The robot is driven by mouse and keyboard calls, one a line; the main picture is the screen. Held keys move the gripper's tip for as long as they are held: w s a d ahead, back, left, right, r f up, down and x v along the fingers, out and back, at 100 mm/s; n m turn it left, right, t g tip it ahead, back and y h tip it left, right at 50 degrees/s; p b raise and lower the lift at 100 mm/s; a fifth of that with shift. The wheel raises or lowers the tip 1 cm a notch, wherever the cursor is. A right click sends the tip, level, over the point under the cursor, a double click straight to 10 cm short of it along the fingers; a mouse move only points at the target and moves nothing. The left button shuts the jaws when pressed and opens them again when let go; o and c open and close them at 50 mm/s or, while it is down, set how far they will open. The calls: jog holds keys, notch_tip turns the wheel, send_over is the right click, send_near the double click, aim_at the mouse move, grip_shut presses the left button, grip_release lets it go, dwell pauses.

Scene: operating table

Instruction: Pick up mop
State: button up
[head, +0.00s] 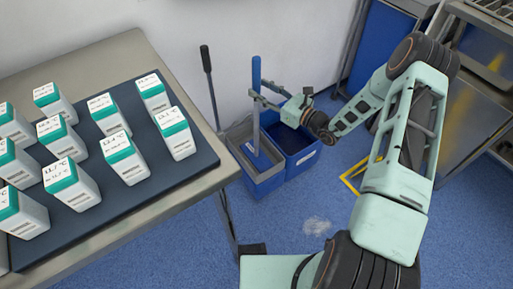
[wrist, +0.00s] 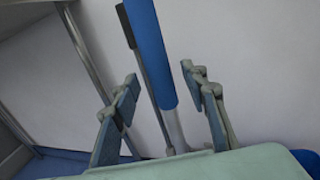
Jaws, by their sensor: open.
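The mop has a blue-topped handle (head: 256,72) and a grey shaft. It stands nearly upright in a bucket (head: 262,184) on the floor, its lower end inside. My gripper (head: 259,95) is at the handle, near the lower end of the blue part. In the wrist view, the blue handle (wrist: 152,55) runs between the two spread fingers of my gripper (wrist: 165,88), with gaps visible on both sides. The fingers are open and the handle appears ungripped. My gripper's palm body hides the lower shaft there.
A thin pole with a black grip (head: 206,60) leans to the left of the mop, close to the wall. A steel table (head: 130,45) with several white, green-lidded boxes on a dark mat (head: 200,160) stands at left.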

jog(key=shift+x, duration=1.15)
jog(key=shift+c, duration=0.7)
grip_shut()
jog(key=shift+r, duration=0.1)
